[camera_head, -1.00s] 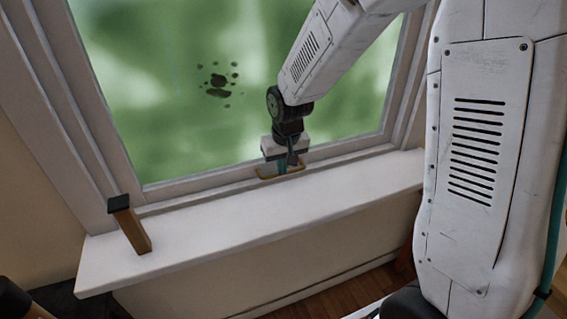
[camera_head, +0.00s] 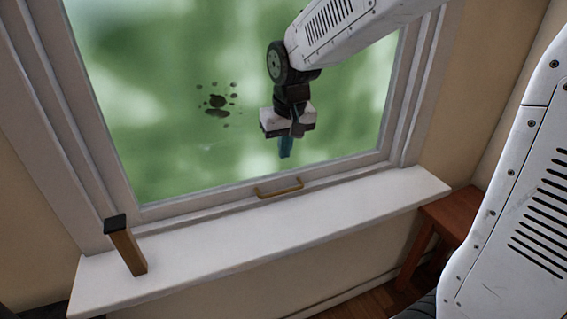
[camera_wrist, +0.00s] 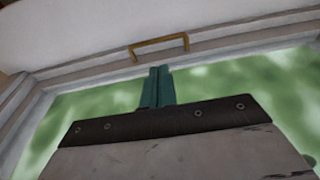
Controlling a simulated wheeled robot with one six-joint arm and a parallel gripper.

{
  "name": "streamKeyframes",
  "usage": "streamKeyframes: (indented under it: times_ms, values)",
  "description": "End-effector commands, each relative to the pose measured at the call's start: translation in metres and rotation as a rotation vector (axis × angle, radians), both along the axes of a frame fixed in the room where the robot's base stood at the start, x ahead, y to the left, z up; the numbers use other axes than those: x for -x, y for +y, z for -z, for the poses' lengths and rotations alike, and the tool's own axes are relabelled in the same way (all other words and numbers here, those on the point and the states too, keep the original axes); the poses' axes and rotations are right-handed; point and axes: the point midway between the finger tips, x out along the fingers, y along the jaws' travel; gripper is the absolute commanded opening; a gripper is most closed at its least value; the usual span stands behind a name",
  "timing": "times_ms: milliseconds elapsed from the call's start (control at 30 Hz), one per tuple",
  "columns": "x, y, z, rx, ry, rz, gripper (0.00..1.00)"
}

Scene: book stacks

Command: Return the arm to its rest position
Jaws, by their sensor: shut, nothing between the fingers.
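My white arm (camera_head: 350,30) reaches in from the upper right in the head view, in front of the window. My gripper (camera_head: 285,150) hangs pointing down before the glass, above the brass window handle (camera_head: 280,188) and apart from it. In the wrist view, the teal fingers of my gripper (camera_wrist: 158,85) are together with nothing between them. The handle also shows in the wrist view (camera_wrist: 160,42), just beyond the fingertips.
The window glass (camera_head: 160,130) bears dark splotches (camera_head: 217,102). A brown block with a black top (camera_head: 126,248) stands on the left of the white sill (camera_head: 250,230). A reddish wooden stool (camera_head: 455,218) is at the right below the sill.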

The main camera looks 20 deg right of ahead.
Motion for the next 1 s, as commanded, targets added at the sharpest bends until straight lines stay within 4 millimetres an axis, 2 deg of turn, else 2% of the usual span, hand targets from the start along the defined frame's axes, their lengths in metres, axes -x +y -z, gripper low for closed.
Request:
streamKeyframes:
  times_ms: [100,267,367,467,800,900,1000]
  values:
    - [0.001,0.0,-0.008,0.0,-0.001,0.0,0.0]
    - [0.004,0.0,-0.009,0.002,0.009,-0.006,0.0]
    - [0.018,-0.001,0.0,0.007,0.066,-0.016,0.0]
    - [0.054,-0.005,0.001,0.012,0.129,-0.027,0.0]
    - [0.197,-0.025,-0.024,0.012,0.201,-0.032,0.0]
    - [0.231,-0.029,-0.027,0.01,0.187,-0.024,0.0]
    - [0.253,-0.032,-0.028,0.007,0.157,-0.014,0.0]
